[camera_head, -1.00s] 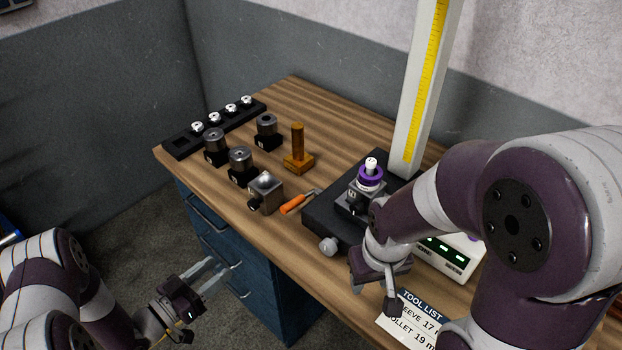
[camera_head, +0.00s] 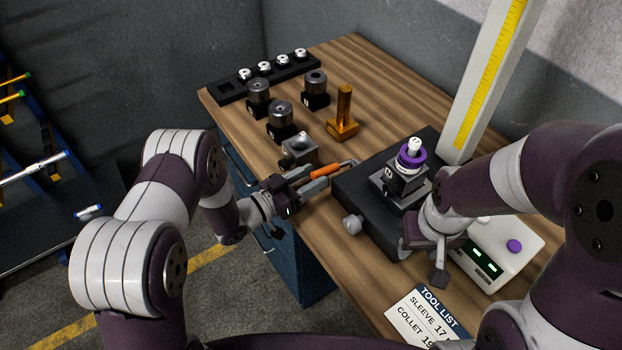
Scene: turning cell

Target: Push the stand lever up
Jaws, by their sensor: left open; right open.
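The stand is a black block (camera_head: 375,232) on the desk, with a tall white column (camera_head: 478,110) carrying a yellow scale behind it. On it sits a dark holder (camera_head: 398,188) with a purple ring and white tip (camera_head: 412,150). A light grey round knob (camera_head: 352,226) sticks out at the stand's left front side; I cannot tell whether it is the lever's end. My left gripper (camera_head: 322,180) is open and empty at the desk edge, left of the stand and above the knob in the picture. My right gripper (camera_head: 439,272) points down at the stand's front right; its fingers partly overlap in view.
An orange-handled tool (camera_head: 325,172) lies right by my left fingers. Beyond are a grey block (camera_head: 300,150), several dark holders (camera_head: 280,116), a brass post (camera_head: 344,110) and a black rack (camera_head: 268,77). A white box (camera_head: 508,250) with green displays and a tool list (camera_head: 425,312) are at right.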

